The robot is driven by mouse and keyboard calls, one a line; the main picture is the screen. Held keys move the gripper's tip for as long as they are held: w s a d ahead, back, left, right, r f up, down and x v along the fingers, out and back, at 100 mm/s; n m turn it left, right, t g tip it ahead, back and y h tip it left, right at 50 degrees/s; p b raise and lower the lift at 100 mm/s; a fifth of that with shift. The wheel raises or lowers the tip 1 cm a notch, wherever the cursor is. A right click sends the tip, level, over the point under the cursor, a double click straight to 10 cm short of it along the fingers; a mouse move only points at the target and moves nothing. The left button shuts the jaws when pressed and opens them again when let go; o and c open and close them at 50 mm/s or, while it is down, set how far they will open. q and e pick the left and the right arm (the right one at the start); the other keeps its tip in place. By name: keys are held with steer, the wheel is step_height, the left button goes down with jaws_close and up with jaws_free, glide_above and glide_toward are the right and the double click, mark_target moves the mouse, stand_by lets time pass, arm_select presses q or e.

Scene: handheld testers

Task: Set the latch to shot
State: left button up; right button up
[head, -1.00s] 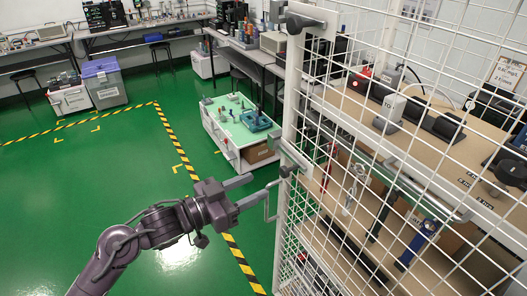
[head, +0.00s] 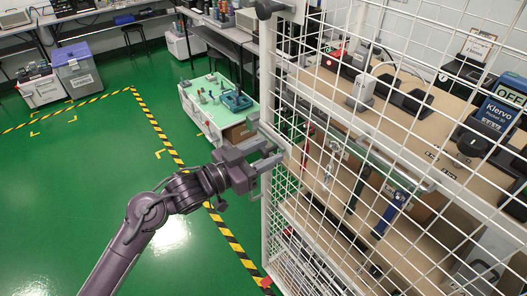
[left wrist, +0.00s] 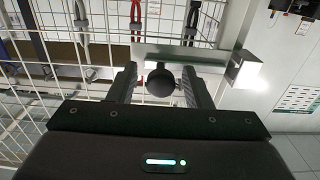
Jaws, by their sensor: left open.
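The latch shows in the left wrist view as a dark round knob (left wrist: 160,84) in front of a flat grey plate (left wrist: 180,56), with a pale block (left wrist: 244,73) at the plate's right end. My left gripper (left wrist: 160,78) is open, with one finger on each side of the knob. Whether the fingers touch it is unclear. In the head view my left gripper (head: 268,152) is at the edge post of the white mesh panel (head: 340,130), where it hides much of the latch. My right gripper is not in view.
Behind the mesh is a wooden bench (head: 400,125) with dark devices and hanging tools. A white cart with a green top (head: 205,92) stands beyond my gripper. Green floor (head: 70,200) with striped tape is clear on the left.

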mark_target(263, 134)
arm_select(q)
steer(key=c, duration=0.5)
jaws_close()
steer(key=w+a, duration=0.1)
steer(key=w, duration=0.1)
steer(key=w+a, duration=0.2)
steer(key=shift+w+a, duration=0.2)
steer(key=shift+r, duration=0.1)
steer(key=shift+o, duration=0.9)
jaws_free()
steer(key=o, duration=0.3)
steer(key=shift+w, duration=0.1)
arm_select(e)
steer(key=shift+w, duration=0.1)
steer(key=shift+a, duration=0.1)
